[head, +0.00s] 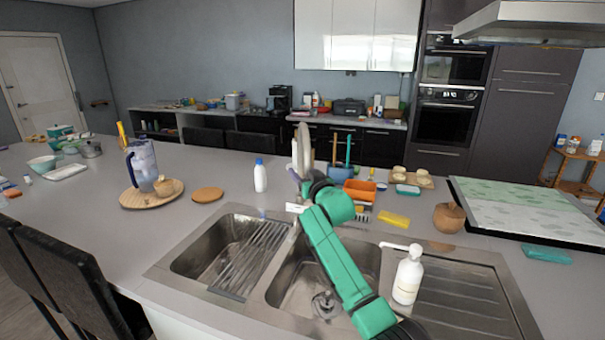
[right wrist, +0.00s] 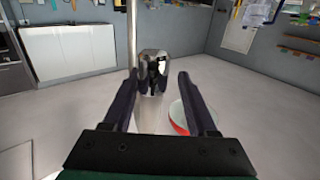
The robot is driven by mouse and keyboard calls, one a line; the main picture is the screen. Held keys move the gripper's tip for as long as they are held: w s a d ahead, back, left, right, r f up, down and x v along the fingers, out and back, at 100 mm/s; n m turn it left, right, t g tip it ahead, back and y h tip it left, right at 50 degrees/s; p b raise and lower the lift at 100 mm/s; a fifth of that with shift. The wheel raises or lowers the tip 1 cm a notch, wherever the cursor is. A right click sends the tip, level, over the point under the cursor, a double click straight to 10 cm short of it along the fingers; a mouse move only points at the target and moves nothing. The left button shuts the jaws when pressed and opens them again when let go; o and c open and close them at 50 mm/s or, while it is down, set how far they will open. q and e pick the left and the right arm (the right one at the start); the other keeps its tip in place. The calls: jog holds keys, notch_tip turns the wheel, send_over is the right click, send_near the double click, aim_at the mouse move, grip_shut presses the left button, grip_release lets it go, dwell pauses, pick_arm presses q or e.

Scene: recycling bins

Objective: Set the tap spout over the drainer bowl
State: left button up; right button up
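The grey metal tap (head: 305,143) stands at the back of the sink, near the divider between the bowls. My right arm hides its lower part, and I cannot tell which way the spout points. The drainer bowl (head: 198,258) is the left sink bowl, with a wire drainer rack (head: 252,262) in it. My right gripper (head: 297,174) is at the tap. In the right wrist view its fingers are apart, with the shiny tap body (right wrist: 152,62) between or just beyond them and a thin upright pipe (right wrist: 131,30) above. Contact is unclear. My left gripper is out of view.
A white pump bottle (head: 408,277) stands by the right bowl (head: 285,285). A white bottle (head: 260,176), an orange caddy (head: 359,190) and a yellow sponge (head: 394,219) stand behind the sink. A jug (head: 141,165) is at left. The air above the drainer bowl is clear.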

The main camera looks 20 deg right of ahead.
jog(key=shift+s, duration=0.1)
jog(key=s+d+b, duration=0.1)
jog(key=s+b, duration=0.3)
jog(key=s, duration=1)
jog(key=shift+s, duration=0.2)
